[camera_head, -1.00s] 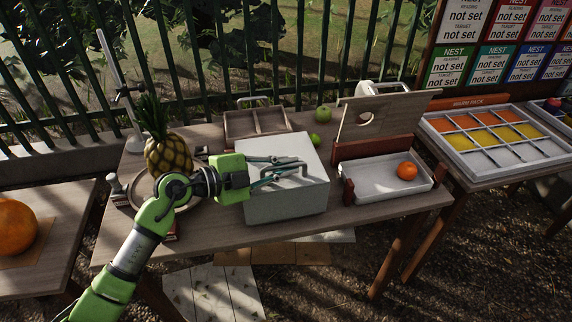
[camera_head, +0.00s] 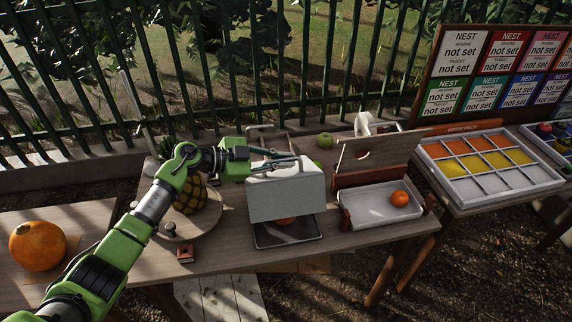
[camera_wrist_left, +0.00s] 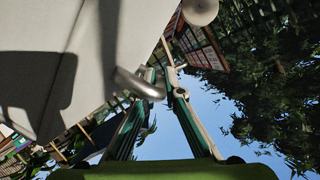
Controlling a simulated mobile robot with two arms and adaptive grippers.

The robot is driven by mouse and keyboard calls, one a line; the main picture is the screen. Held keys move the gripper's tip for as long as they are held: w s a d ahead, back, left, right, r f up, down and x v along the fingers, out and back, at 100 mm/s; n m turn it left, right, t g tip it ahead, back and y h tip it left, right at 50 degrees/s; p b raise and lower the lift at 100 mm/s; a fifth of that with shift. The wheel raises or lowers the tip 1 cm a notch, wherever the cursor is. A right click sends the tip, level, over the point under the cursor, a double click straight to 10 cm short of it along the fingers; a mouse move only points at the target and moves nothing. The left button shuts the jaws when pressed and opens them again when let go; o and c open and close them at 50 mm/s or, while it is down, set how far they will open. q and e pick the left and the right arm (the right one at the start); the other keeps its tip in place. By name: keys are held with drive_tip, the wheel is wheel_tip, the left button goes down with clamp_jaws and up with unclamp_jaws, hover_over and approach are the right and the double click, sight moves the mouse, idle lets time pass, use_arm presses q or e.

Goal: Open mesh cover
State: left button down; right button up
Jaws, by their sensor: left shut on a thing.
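The pale mesh cover (camera_head: 287,197) is a box-shaped hood in the head view. It is raised above a dark tray (camera_head: 286,233) on the middle table, with a gap along its front. An orange-coloured fruit (camera_head: 285,220) shows partly in that gap. My left gripper (camera_head: 298,164) is at the top of the cover, shut on its handle. The left wrist view shows the metal handle (camera_wrist_left: 140,84) at the fingers (camera_wrist_left: 165,80), and the cover's pale wall (camera_wrist_left: 70,60) fills the left side. My right gripper is not in view.
A pineapple (camera_head: 190,198) stands on a round board behind my left arm. To the right, a white tray (camera_head: 372,212) holds an orange (camera_head: 400,199) before an upright wooden board (camera_head: 375,150). A green apple (camera_head: 325,140) lies behind. A fence (camera_head: 300,80) runs along the back.

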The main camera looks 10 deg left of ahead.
use_arm(q)
drive_tip(key=shift+w+a+r+n, duration=0.15)
drive_tip(key=shift+w+r, duration=0.05)
drive_tip(key=shift+w, duration=0.25)
drive_tip(key=shift+w+a+r+n, duration=0.15)
drive_tip(key=shift+w+r+n, duration=0.1)
drive_tip(key=shift+w, duration=0.25)
drive_tip(key=shift+w+a+r+n, duration=0.1)
drive_tip(key=shift+w+a+r, duration=0.1)
drive_tip(key=shift+w, duration=0.25)
drive_tip(key=shift+g, duration=0.3)
drive_tip(key=c, duration=2.4)
unclamp_jaws()
drive_tip(key=v, duration=0.6)
drive_tip(key=shift+s+a, duration=0.1)
drive_tip(key=shift+a, duration=0.1)
drive_tip(key=shift+s+a+r, duration=0.2)
drive_tip(key=shift+a, duration=0.15)
drive_tip(key=shift+c, duration=0.4)
